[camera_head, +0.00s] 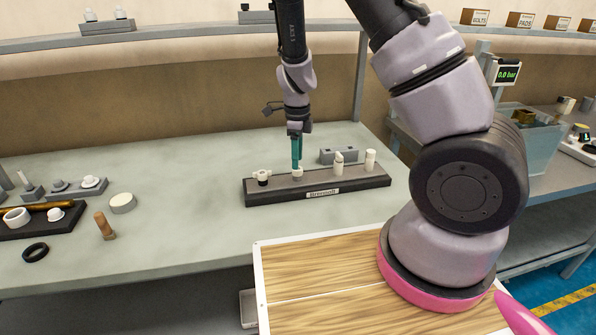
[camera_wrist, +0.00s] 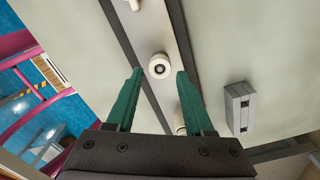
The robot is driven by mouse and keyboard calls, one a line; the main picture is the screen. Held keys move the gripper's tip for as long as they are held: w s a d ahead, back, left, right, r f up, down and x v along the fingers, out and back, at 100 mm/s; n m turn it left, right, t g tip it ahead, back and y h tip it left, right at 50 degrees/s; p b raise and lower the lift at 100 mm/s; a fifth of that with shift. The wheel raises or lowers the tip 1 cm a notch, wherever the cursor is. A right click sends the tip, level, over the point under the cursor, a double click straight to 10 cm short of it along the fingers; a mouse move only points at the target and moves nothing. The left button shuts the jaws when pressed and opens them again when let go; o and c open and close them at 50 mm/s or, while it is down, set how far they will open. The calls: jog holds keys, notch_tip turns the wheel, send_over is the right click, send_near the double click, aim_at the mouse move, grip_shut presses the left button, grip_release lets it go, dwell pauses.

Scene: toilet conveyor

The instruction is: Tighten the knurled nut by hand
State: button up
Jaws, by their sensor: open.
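My gripper (camera_head: 297,150) points down over a dark labelled rack (camera_head: 268,196) on the bench. Its two teal fingers are open; they also show in the wrist view (camera_wrist: 158,75). A small white round fitting (camera_head: 298,173) stands on the rack just below the fingertips. In the wrist view this white ring with a dark centre (camera_wrist: 159,66) lies between the fingertip lines, with a gap on both sides. I take it for the nut, but no knurling can be made out. Whether the fingers reach its height is unclear.
On the rack, a black-and-white fitting (camera_head: 263,177) stands left and white fittings (camera_head: 339,163) (camera_head: 370,159) right. A grey block (camera_head: 338,155) lies close behind. A black ring (camera_head: 35,253), a brown-handled tool (camera_head: 104,225) and a white disc (camera_head: 123,203) lie left. The bench between is clear.

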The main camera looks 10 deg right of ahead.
jog(key=n, duration=0.7)
jog(key=shift+n, duration=0.3)
jog(key=n, duration=0.5)
jog(key=shift+n, duration=0.4)
jog(key=shift+f, duration=0.15)
jog(key=shift+f, duration=1.4)
jog(key=shift+c, duration=0.3)
